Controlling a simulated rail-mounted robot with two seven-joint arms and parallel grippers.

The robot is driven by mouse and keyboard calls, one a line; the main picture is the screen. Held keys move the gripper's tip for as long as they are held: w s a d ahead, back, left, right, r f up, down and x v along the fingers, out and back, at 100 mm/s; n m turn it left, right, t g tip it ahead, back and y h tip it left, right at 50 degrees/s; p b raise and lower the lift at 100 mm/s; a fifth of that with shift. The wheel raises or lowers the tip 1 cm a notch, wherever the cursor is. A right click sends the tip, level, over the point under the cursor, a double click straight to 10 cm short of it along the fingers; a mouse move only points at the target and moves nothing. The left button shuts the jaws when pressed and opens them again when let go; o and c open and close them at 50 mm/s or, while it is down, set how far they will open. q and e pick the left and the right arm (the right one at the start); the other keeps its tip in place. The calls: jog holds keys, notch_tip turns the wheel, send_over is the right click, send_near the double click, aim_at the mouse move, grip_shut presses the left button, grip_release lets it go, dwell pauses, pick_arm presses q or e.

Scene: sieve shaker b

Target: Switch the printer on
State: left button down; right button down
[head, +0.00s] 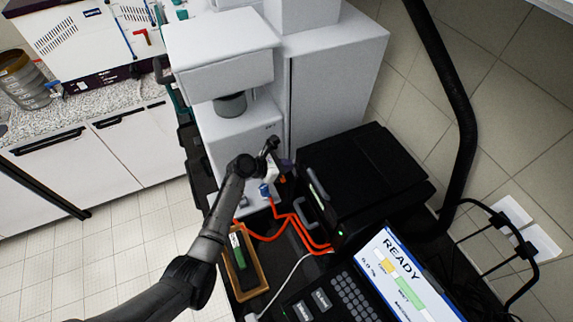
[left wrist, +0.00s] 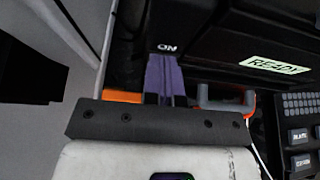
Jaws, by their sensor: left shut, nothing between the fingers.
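The black printer (head: 365,175) stands right of the pale machine in the head view. A small green light (head: 340,234) glows low on its near side. In the left wrist view the printer's dark body (left wrist: 225,40) fills the top, with the word ON and a READY label (left wrist: 275,65) on it. My left gripper (head: 287,163) is at the printer's left side. Its purple fingers (left wrist: 166,62) are shut and empty, with their tips just below the word ON. The switch itself is hidden or too dark to make out, and I cannot tell whether the fingers touch it.
A screen (head: 405,275) reading READY and a keypad (head: 352,295) stand in front of the printer. Orange cables (head: 290,222) run below my gripper. A wooden tray (head: 262,275) lies nearer. A tall pale machine (head: 235,135) stands close on the left.

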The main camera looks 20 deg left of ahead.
pick_arm(q)
jog(key=shift+s+a, duration=0.15)
jog(key=p+v, duration=0.3)
jog(key=v, duration=0.9)
jog(key=shift+s+a, duration=0.25)
jog(key=shift+s, duration=0.05)
jog(key=shift+r, duration=0.15)
